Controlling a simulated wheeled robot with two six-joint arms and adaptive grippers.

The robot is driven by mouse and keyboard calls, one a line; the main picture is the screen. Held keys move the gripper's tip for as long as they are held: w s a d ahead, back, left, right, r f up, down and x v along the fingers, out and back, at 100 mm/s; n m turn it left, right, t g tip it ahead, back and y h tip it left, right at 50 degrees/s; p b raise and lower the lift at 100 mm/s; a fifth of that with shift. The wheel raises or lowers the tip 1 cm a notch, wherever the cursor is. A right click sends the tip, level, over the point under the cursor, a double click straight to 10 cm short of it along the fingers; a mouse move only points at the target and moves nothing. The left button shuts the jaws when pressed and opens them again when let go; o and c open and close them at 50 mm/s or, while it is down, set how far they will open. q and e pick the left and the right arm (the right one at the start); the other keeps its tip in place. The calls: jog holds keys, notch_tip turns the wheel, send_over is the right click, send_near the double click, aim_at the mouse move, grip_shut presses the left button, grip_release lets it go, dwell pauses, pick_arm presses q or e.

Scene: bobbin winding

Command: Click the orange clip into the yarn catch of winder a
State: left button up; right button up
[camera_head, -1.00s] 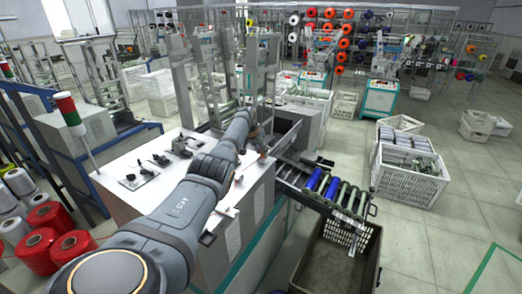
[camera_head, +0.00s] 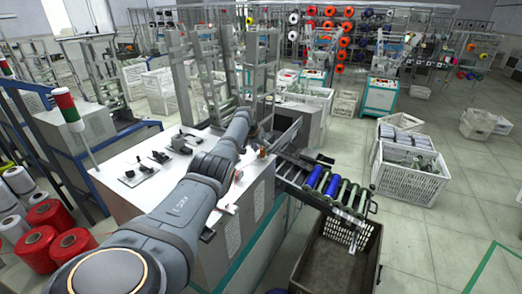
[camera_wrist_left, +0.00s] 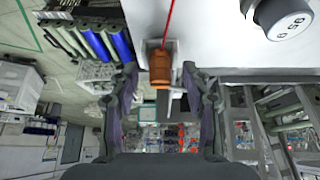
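The orange clip (camera_wrist_left: 160,68) shows in the left wrist view at the edge of the white machine top, with a thin red yarn (camera_wrist_left: 169,25) running from it. My left gripper (camera_wrist_left: 160,75) is open, one finger on each side of the clip with a visible gap to both. In the head view the clip (camera_head: 262,153) is a small orange spot beside my left wrist, and the gripper is mostly hidden by my arm. The white-topped winder (camera_head: 155,185) lies under my left arm. I cannot make out its yarn catch. My right gripper is not in view.
A roller rack (camera_head: 325,183) with blue bobbins stands right of the winder, above a dark bin (camera_head: 340,262). Black fixtures (camera_head: 140,173) sit on the winder top. Red yarn cones (camera_head: 45,235) stand at left. White crates (camera_head: 408,175) stand on the floor at right.

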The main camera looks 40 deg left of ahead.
pick_arm(q)
jog(key=shift+s+a+r, duration=0.1)
jog(key=shift+s+r, duration=0.15)
jog(key=shift+r, duration=0.3)
jog(key=v, duration=1)
jog(key=shift+s+r, duration=0.2)
jog(key=shift+r, duration=0.1)
